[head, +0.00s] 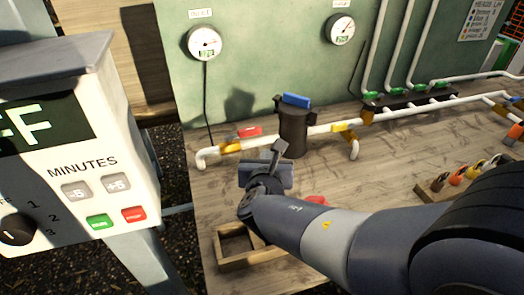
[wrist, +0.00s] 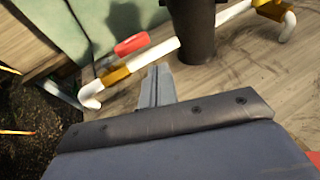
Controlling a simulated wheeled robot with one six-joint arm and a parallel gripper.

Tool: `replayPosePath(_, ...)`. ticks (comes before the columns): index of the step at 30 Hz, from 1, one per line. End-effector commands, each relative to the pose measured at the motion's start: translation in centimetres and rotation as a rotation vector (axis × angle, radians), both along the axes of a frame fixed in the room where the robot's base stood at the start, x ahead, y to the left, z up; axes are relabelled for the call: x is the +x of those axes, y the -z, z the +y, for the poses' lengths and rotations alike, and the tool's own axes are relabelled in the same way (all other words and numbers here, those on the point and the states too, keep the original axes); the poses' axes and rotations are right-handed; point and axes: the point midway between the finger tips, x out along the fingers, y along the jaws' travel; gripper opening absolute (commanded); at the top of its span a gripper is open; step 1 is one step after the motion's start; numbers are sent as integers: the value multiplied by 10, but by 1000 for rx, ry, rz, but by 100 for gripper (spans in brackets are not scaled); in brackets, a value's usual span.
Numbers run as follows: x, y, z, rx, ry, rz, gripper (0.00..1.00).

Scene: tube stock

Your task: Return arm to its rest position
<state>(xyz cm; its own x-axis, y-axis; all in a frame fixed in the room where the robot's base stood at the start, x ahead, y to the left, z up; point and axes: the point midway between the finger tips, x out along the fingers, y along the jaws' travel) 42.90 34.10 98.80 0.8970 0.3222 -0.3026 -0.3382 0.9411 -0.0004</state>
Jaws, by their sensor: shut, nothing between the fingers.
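My gripper (head: 279,147) is above the wooden bench (head: 215,195), in front of the black filter housing (head: 293,132) with a blue top. In the wrist view, its closed fingers (wrist: 156,85) point toward the white pipe and the red-handled valve. The fingers are together with nothing between them. My arm comes in from the lower right of the head view and hides part of the bench. I cannot tell how far the fingertips are from the pipe.
White pipework with a red valve handle (head: 248,131) runs along the bench. An open wooden tray (head: 224,262) lies below my gripper. A rack of coloured items (head: 453,178) stands at right, a timer box (head: 100,165) at left. Two gauges hang on the green panel (head: 272,50).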

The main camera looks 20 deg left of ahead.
Motion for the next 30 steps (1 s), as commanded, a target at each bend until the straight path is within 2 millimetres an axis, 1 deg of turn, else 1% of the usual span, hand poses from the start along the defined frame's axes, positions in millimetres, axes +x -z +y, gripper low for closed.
replayPosePath(1,-7,-3,-5,1,-2,-2,0)
replayPosePath(6,-20,-9,-17,1,-1,-2,0)
replayPosePath(12,-27,-11,-22,-1,0,0,0)
replayPosePath(23,-26,-10,-22,-1,0,0,0)
replayPosePath(26,-23,-9,-19,-2,1,1,0)
replayPosePath(30,-12,-4,-10,-2,2,0,0)
